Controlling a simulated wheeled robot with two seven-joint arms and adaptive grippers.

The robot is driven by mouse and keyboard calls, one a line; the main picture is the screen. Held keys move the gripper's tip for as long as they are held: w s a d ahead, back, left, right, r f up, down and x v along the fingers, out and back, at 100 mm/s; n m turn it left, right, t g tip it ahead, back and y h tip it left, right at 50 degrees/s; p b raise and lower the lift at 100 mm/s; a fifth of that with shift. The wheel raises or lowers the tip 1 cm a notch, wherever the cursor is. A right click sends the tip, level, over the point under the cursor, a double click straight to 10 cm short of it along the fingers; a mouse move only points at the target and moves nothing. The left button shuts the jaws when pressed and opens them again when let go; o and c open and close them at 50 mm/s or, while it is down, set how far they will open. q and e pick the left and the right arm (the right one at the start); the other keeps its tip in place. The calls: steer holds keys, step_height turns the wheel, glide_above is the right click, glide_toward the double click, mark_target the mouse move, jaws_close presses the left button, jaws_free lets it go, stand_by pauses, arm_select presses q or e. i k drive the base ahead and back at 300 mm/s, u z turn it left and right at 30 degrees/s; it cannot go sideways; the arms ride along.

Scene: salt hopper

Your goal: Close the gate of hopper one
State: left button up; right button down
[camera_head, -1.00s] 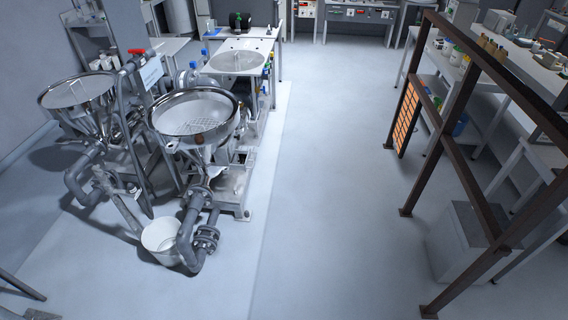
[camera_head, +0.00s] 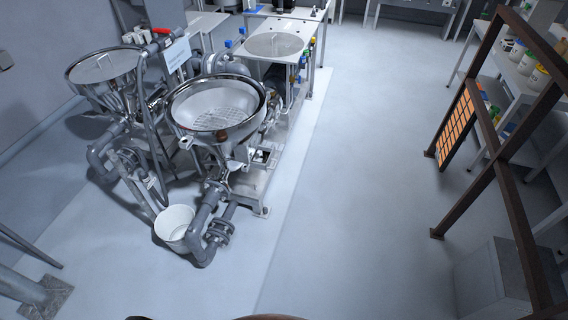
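Two steel hoppers stand at the left of the view. The nearer hopper (camera_head: 217,107) has a wide round bowl with a mesh at its bottom, set over grey pipes. The farther hopper (camera_head: 107,65) is at its left, also a round bowl on a pipe stand. I cannot tell which is hopper one. A red handle (camera_head: 162,31) sits on top of the pipework between them. The gates below the bowls are too small to make out clearly. Neither of my grippers is in view.
A white bucket (camera_head: 175,226) stands on the floor at the pipe's front. A white sign (camera_head: 177,54) hangs behind the hoppers. A brown metal frame (camera_head: 505,160) with an orange panel and a grey box (camera_head: 500,278) stand at the right. The middle floor is clear.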

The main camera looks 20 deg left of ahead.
mark_target(263, 154)
steer(key=u, duration=0.6)
steer(key=i, duration=0.8)
steer(key=u, duration=0.8)
